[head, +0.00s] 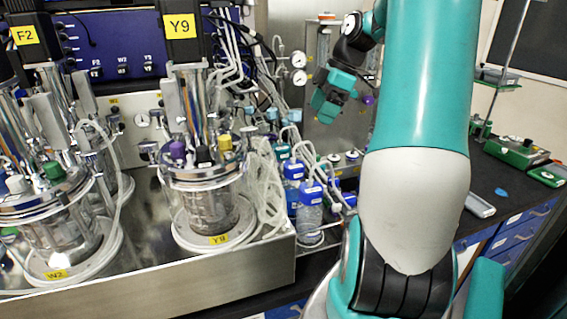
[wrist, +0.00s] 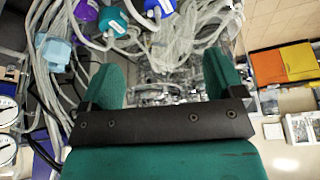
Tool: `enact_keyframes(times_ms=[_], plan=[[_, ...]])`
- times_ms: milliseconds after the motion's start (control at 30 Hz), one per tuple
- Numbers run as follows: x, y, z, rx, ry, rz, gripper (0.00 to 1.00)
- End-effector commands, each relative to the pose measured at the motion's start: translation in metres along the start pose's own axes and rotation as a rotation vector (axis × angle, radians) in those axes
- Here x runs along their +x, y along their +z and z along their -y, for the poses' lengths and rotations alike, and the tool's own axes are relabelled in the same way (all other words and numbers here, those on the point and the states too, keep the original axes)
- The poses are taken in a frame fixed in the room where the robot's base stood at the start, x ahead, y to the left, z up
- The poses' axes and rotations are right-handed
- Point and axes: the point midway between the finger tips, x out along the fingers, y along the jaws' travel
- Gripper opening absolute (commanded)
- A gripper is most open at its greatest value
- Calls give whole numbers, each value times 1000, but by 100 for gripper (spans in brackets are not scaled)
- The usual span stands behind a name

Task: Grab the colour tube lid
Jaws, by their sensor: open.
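My gripper (head: 326,104) hangs in the air right of the Y9 bioreactor, above the tubing and bottles. In the wrist view its two green fingers (wrist: 163,78) stand wide apart, with nothing held between them. Coloured lids top the Y9 vessel in the head view: a purple lid (head: 178,149) and a yellow lid (head: 225,142). The left vessel has a green lid (head: 54,169) and a white lid (head: 16,183). I cannot tell which lid is meant.
Blue-capped bottles (head: 309,205) stand right of the steel bench (head: 200,268) among loose clear tubes (head: 266,185). Pressure gauges (head: 299,68) are on the panel behind. The black worktop (head: 500,200) at right has some bare room.

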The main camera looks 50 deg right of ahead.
Motion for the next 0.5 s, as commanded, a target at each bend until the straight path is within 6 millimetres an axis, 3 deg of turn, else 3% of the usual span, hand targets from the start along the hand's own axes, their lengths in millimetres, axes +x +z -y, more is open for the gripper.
enact_keyframes(times_ms=[300,500], plan=[[70,-7,3,-9,-12,1,87],[105,-6,2,-8,-8,0,87]])
